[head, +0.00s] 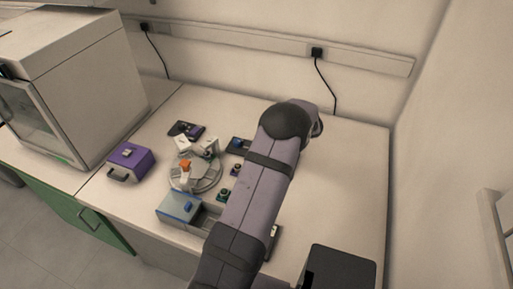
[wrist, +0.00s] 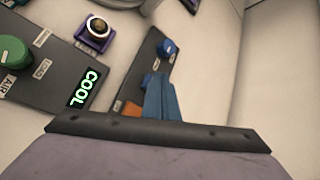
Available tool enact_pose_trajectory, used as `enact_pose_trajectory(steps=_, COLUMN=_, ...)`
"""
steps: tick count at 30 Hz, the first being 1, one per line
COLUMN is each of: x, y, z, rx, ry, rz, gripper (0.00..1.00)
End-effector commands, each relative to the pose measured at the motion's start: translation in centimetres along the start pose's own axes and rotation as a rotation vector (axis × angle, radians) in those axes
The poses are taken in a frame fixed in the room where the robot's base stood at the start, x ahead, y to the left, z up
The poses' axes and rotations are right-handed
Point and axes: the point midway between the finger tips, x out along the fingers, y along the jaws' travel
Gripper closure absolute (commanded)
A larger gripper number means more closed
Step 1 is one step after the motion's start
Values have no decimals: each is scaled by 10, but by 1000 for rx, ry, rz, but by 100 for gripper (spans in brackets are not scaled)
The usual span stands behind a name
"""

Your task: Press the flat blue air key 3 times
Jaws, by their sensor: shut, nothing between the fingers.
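In the wrist view, a small blue control (wrist: 167,47) stands on a dark panel (wrist: 150,68), with an orange patch (wrist: 131,109) at the panel's near end. I cannot tell for sure whether this blue control is the flat air key. My gripper (wrist: 157,76) shows as blue fingers, shut and empty, in front of that panel's near part. I cannot tell whether the fingertips touch it. In the head view, a dark panel (head: 235,151) with a blue part (head: 238,143) lies just left of my arm, which hides the gripper.
A second dark panel (wrist: 45,62) has a green knob (wrist: 12,52), a lit COOL display (wrist: 87,88) and AIR and LOAD labels. A round knob on a purple base (wrist: 97,27) stands nearby. A grey box with a blue top part (head: 188,207) and a purple box (head: 131,161) stand left.

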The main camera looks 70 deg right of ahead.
Motion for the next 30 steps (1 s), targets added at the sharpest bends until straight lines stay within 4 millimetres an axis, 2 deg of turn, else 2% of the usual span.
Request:
enact_pose_trajectory(steps=19, x=-38, y=-28, z=28, rx=-1, ry=0, rz=-1, gripper=100)
enact_pose_trajectory(steps=30, x=-41, y=-30, z=30, rx=0, ry=0, rz=0, gripper=100)
